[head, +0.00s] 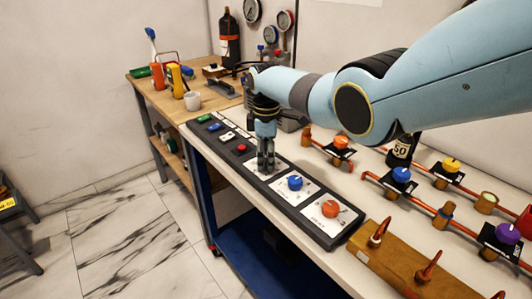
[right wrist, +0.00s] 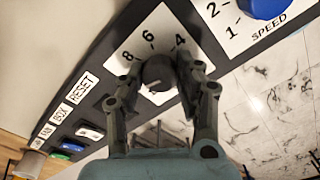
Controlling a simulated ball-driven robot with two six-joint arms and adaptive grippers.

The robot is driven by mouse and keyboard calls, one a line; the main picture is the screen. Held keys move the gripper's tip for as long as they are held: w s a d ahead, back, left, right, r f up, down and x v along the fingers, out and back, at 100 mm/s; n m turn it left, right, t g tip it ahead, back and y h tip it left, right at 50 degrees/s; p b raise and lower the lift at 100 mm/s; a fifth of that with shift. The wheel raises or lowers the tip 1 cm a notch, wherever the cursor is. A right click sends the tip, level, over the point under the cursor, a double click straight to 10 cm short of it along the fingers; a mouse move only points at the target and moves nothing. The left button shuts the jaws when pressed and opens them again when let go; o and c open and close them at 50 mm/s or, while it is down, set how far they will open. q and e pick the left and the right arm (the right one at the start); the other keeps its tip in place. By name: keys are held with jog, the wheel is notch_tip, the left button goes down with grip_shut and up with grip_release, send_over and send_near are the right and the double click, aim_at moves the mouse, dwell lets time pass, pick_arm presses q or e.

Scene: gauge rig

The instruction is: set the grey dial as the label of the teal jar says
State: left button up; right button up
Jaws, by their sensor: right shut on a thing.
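The grey dial (right wrist: 158,70) sits on a white plate (right wrist: 150,42) on the dark panel, with 8, 6 and 4 readable around it in the right wrist view. My right gripper (right wrist: 160,78) is shut on the dial, one finger on each side. In the head view my right gripper (head: 266,166) points down onto the panel and hides the dial. I cannot tell which number the dial points at. My left gripper is not in view.
The panel (head: 262,190) also carries a blue dial (head: 295,183), an orange dial (head: 330,208) and a red button (head: 241,149). Pipes with coloured valves run at the right. A wooden bench with tools stands at the back left.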

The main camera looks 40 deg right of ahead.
jog(key=m, duration=0.3)
jog(key=shift+r+m+p, duration=0.1)
jog(key=shift+m+p, duration=0.3)
jog(key=m, duration=0.3)
jog(key=shift+m+p, duration=0.3)
jog(key=m, duration=0.3)
jog(key=shift+m, duration=0.3)
jog(key=m, duration=0.3)
jog(key=shift+m+p, duration=0.3)
jog(key=shift+p, duration=0.05)
jog(key=m, duration=0.3)
jog(key=shift+m, duration=0.3)
jog(key=m, duration=0.3)
jog(key=shift+m, duration=0.4)
jog(key=m, duration=0.4)
jog(key=shift+m+p, duration=0.3)
jog(key=shift+m, duration=1.5)
